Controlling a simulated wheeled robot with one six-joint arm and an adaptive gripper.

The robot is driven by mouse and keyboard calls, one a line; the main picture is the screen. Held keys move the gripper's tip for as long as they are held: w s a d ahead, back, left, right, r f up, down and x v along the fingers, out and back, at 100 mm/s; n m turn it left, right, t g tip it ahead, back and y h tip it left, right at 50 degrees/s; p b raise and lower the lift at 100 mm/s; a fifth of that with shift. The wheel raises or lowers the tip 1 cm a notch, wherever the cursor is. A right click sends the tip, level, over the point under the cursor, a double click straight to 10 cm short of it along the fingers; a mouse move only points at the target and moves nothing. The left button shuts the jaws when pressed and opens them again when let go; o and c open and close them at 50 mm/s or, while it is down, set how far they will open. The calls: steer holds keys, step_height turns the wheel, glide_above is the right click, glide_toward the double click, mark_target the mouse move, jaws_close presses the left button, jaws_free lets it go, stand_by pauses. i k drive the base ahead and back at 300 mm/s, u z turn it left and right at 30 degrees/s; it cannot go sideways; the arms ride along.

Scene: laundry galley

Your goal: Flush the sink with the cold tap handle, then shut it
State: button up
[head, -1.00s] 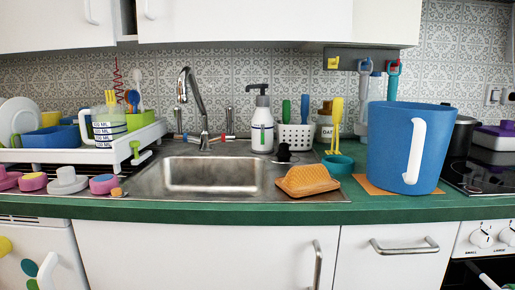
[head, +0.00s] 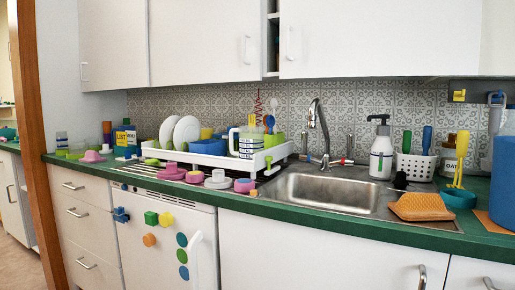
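The sink (head: 325,189) is a steel basin set in the green counter; its visible floor looks bare. A curved steel tap (head: 322,125) stands behind it, and no stream shows below the spout. One upright lever handle (head: 304,145) is left of the tap and another handle (head: 349,147) is right of it. Small red and blue marks sit near their bases, too small to tell which handle is cold. My gripper is not in view.
A white dish rack (head: 215,160) with plates and a jug stands left of the sink. A wooden post (head: 38,150) stands at far left.

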mark_target(303, 157)
steer(key=u, duration=0.75)
steer(key=k, duration=1.05)
steer(key=u, duration=1.35)
steer(key=i, duration=1.8)
steer(key=z, duration=0.85)
steer(key=i, duration=1.2)
steer(key=z, duration=1.55)
steer(key=i, duration=0.6)
steer(key=u, duration=0.45)
